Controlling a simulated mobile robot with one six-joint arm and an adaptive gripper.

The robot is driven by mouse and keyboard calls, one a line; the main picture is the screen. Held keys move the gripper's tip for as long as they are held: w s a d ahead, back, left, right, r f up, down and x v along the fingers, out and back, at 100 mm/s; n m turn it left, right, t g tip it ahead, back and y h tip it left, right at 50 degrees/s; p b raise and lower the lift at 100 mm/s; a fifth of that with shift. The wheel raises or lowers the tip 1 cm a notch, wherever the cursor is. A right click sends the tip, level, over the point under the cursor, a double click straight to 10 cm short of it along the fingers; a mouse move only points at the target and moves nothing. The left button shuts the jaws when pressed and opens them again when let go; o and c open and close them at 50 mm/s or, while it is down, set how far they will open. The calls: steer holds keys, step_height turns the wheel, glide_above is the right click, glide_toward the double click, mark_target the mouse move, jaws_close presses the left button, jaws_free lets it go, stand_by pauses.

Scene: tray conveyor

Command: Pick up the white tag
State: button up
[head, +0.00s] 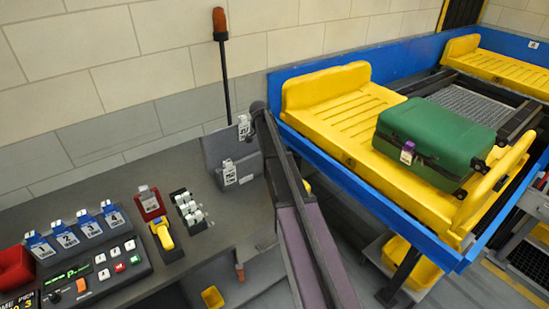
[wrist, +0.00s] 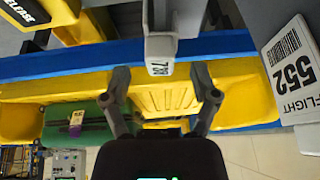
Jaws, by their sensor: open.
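My gripper (wrist: 160,88) is open and empty in the wrist view, its two fingers spread apart. A white tag (wrist: 160,68) with dark print shows between and just beyond the fingertips, at the end of a pale grey holder. A larger white tag (wrist: 292,72) reading "FLIGHT 552" is at the right, outside the fingers. In the head view two white tags, an upper one (head: 244,127) and a lower one (head: 229,173), hang on a grey panel (head: 214,151). I cannot tell which is between my fingers. My gripper is not clearly visible in the head view.
A green suitcase (head: 435,135) with a white and purple tag (head: 407,152) lies on a yellow tray (head: 326,118) on the blue-edged conveyor (head: 375,198). The desk at left holds numbered blue holders (head: 91,222), a control box (head: 97,272) and a yellow scanner (head: 161,236).

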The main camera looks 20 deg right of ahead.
steer(key=shift+b+x, duration=0.6)
steer(key=shift+x, duration=0.4)
jaws_close()
